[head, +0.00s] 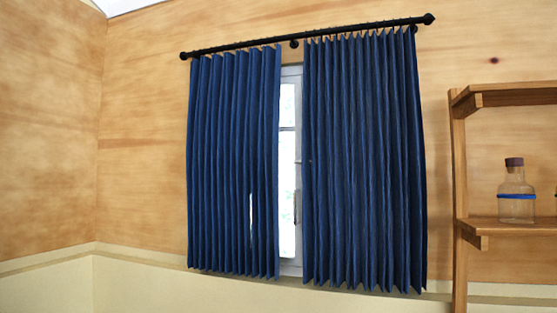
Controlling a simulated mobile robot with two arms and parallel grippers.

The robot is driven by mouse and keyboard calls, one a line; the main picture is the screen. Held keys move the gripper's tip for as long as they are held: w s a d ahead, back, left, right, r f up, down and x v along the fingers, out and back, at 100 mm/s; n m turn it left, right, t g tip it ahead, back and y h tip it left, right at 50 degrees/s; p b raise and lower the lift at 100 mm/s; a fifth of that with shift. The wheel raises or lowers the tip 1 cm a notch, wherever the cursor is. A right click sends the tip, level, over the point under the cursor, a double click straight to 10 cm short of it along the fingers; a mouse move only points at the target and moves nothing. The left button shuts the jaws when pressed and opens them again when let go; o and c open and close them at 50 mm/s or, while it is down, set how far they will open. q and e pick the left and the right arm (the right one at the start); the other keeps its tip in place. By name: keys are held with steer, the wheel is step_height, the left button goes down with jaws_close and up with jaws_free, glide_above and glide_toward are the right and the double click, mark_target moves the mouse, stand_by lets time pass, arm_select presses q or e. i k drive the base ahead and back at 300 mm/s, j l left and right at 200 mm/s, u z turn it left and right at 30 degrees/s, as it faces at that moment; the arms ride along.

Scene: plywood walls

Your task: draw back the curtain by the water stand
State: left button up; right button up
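A blue pleated curtain hangs in two panels from a black rod (300,38) on the plywood wall. The left panel (225,160) and the right panel (362,165) are apart by a narrow gap. A white-framed window (289,170) shows through this gap, bright with daylight. A small slit of light also shows low in the left panel. Most of the window is hidden behind the panels. No water stand can be made out for sure. Neither of my grippers is in the head view.
A wooden shelf unit (460,200) stands at the right, close to the right panel. A glass bottle (516,192) with a brown stopper and blue band sits on its lower shelf. The wall left of the curtain is bare (140,180), up to the corner.

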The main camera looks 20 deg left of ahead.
mark_target(273, 92)
steer(key=i+j+z, duration=0.1)
steer(key=j, duration=0.3)
steer(key=i+j, duration=0.25)
steer(key=j, duration=0.15)
steer(key=i+j+z, duration=0.15)
steer(key=j, duration=0.25)
steer(key=i+j+z, duration=0.1)
steer(key=j, duration=0.3)
steer(key=i+j, duration=0.15)
steer(key=j, duration=0.3)
steer(key=i+j+z, duration=0.15)
steer(key=j, duration=0.3)
steer(key=l+u, duration=0.5)
steer(key=l, duration=0.3)
steer(key=l+u, duration=0.5)
steer(key=l, duration=0.3)
steer(key=k, duration=0.05)
